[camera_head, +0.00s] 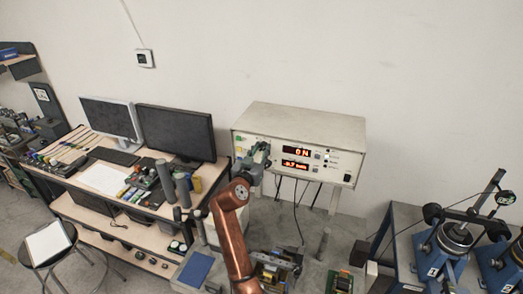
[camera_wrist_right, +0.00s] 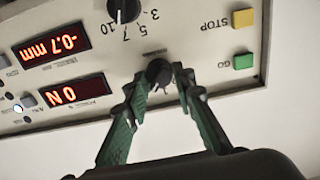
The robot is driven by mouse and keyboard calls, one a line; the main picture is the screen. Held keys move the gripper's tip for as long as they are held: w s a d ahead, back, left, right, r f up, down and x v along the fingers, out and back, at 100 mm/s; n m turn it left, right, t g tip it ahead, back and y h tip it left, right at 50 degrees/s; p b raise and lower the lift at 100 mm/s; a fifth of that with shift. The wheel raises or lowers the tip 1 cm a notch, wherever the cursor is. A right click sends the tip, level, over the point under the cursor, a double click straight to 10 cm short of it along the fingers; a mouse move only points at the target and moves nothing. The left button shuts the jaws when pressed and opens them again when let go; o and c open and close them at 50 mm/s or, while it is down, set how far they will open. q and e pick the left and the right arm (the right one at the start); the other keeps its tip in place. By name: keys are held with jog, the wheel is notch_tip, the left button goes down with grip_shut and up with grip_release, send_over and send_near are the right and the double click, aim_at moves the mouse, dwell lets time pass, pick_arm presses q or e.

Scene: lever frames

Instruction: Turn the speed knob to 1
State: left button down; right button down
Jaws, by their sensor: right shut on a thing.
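A cream control box (camera_head: 300,125) stands by the wall, with red displays reading ON and -0.7 mm. In the right wrist view its front panel (camera_wrist_right: 85,90) is upside down. A black dial knob (camera_wrist_right: 125,10) with a scale showing 3, 5, 7 and 10 is cut off at the top edge. A smaller black knob (camera_wrist_right: 159,72) is between the green fingertips of my right gripper (camera_wrist_right: 161,78), which is shut on it. The label by this smaller knob is too small to read. In the head view my right gripper (camera_head: 258,158) covers the panel's left end. My left gripper is not in view.
A yellow STOP button (camera_wrist_right: 243,18) and a green GO button (camera_wrist_right: 243,61) are near the gripped knob. Left of the box is a desk with two monitors (camera_head: 176,133). Blue machines (camera_head: 445,250) stand at the right.

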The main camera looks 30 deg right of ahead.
jog(key=n, duration=0.3)
jog(key=shift+n, duration=0.4)
jog(key=shift+n+p, duration=0.8)
jog(key=shift+n, duration=1.5)
